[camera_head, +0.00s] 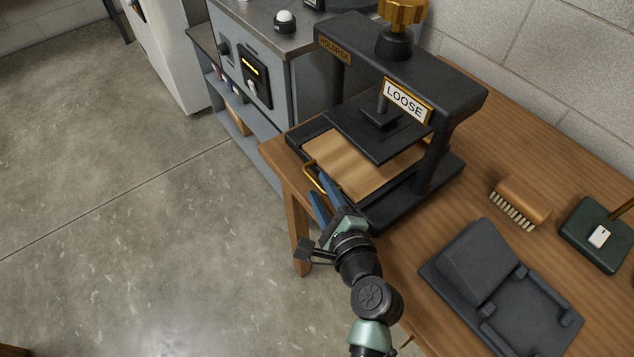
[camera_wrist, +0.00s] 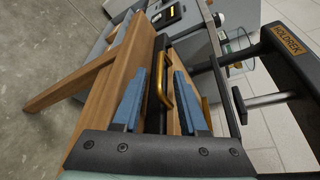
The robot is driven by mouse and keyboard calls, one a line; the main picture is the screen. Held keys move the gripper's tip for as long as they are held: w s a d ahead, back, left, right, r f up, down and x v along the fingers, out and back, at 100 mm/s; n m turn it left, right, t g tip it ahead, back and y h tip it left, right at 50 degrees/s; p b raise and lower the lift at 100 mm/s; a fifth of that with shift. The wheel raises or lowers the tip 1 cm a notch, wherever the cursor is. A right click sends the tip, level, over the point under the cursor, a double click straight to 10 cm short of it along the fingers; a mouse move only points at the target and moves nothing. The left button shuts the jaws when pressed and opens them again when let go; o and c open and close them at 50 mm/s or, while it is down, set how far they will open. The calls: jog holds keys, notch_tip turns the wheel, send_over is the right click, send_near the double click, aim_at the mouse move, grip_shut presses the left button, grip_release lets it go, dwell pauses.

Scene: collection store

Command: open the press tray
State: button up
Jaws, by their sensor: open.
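The black press (camera_head: 400,60) stands on the wooden table, with a brass knob on top and a sign reading LOOSE on its frame. Its tray (camera_head: 365,165), with a wooden bed and dark rim, lies under the raised platen. A brass handle (camera_head: 313,177) is on the tray's front edge. My gripper (camera_head: 322,195) is at the handle, with blue fingers apart. In the wrist view the handle (camera_wrist: 164,86) shows beyond and between the two open fingers of my gripper (camera_wrist: 158,88). I cannot tell whether either finger touches it.
A brush (camera_head: 522,200), a dark grey cradle (camera_head: 500,285) and a green box (camera_head: 600,235) are on the wooden table (camera_head: 480,165) at right. A grey cabinet (camera_head: 270,90) stands behind left. The floor in front of the tray is clear.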

jog(key=shift+x, duration=1.4)
grip_shut()
dwell(0.4)
